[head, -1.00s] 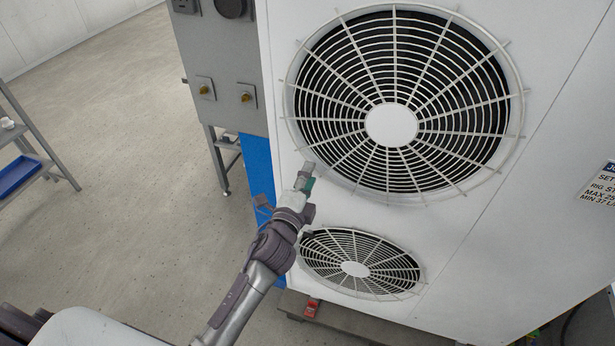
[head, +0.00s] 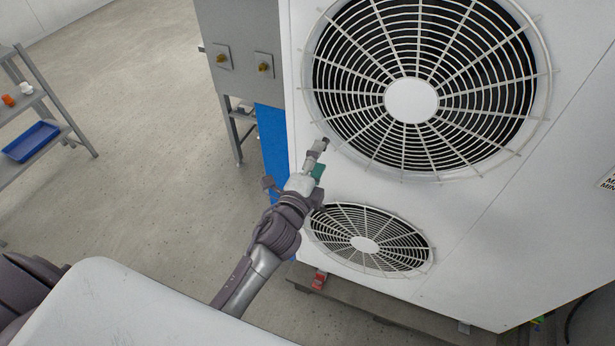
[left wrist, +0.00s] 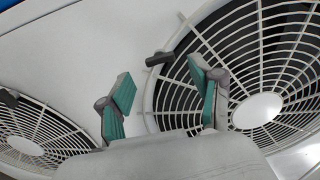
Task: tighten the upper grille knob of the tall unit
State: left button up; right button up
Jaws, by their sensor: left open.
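The tall white unit (head: 470,215) has a large upper round grille (head: 411,101) and a smaller-looking lower grille (head: 364,244). In the left wrist view, a dark bar-shaped upper grille knob (left wrist: 158,58) sits at the edge of the upper grille (left wrist: 257,110). My left gripper (left wrist: 160,70), with green finger pads, is open, and the knob shows just beyond the gap between its fingertips, seemingly untouched. In the head view my left gripper (head: 318,160) is at the lower left of the upper grille, close to the panel. My right gripper is not in view.
Another dark knob (left wrist: 8,97) is beside the lower grille in the left wrist view. A grey cabinet (head: 240,30) with two brass-coloured fittings stands left of the unit. A shelf rack with a blue tray (head: 31,141) is at far left. The floor (head: 150,130) between is clear.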

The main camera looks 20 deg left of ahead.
pick_arm(q)
jog(key=s, duration=0.9)
jog(key=shift+a, duration=0.15)
jog(key=s+f+n+g, duration=0.2)
jog(key=s+f+g, duration=0.1)
jog(key=f, duration=0.7)
jog(key=s+f+n+g, duration=0.2)
jog(key=f, duration=0.9)
jog(key=s+f+n+g, duration=0.2)
jog(key=s+f+g, duration=0.1)
jog(key=f, duration=0.7)
jog(key=s+a+f+n+g, duration=0.2)
jog(key=s+f+n+g, duration=0.1)
jog(key=s+f, duration=0.4)
jog(key=s+a+f+n+g, duration=0.2)
jog(key=s+f, duration=0.5)
jog(key=s, duration=0.6)
jog(key=s+a+f+n+g, duration=0.2)
jog(key=s+f+n+g, duration=0.2)
jog(key=s+f, duration=0.3)
jog(key=s, duration=0.3)
jog(key=shift+s+a+f+y, duration=0.2)
jog(key=shift+a+y, duration=0.05)
jog(key=shift+y, duration=0.05)
